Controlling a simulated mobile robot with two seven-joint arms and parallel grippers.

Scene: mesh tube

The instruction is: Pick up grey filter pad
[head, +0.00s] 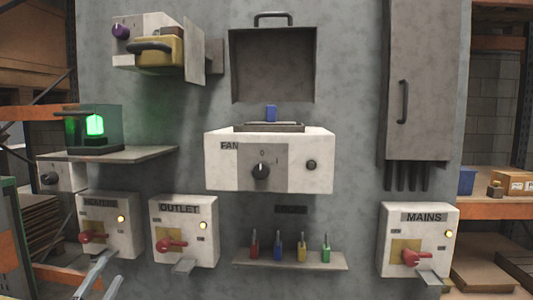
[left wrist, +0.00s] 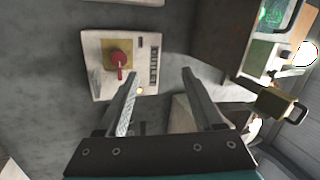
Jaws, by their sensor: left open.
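A flat grey slab (head: 268,127) lies in the top of the white FAN unit (head: 222,172) in the middle of the head view. It looks like the grey filter pad, but I cannot tell for sure. A small blue block (head: 271,112) stands at its back edge. My left gripper (head: 118,268) is at the lower left of the head view, well below and left of the FAN unit. In the left wrist view its two fingers (left wrist: 160,72) are spread apart with nothing between them. The slab cannot be made out in the wrist view. My right gripper is not in view.
The OUTLET box (head: 198,248) with its red lever is near my left gripper; it also shows in the left wrist view (left wrist: 97,45). An open grey hood (head: 272,65) is above the FAN unit. A shelf (head: 290,261) with several coloured tools is below. A MAINS box (head: 437,216) is at right.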

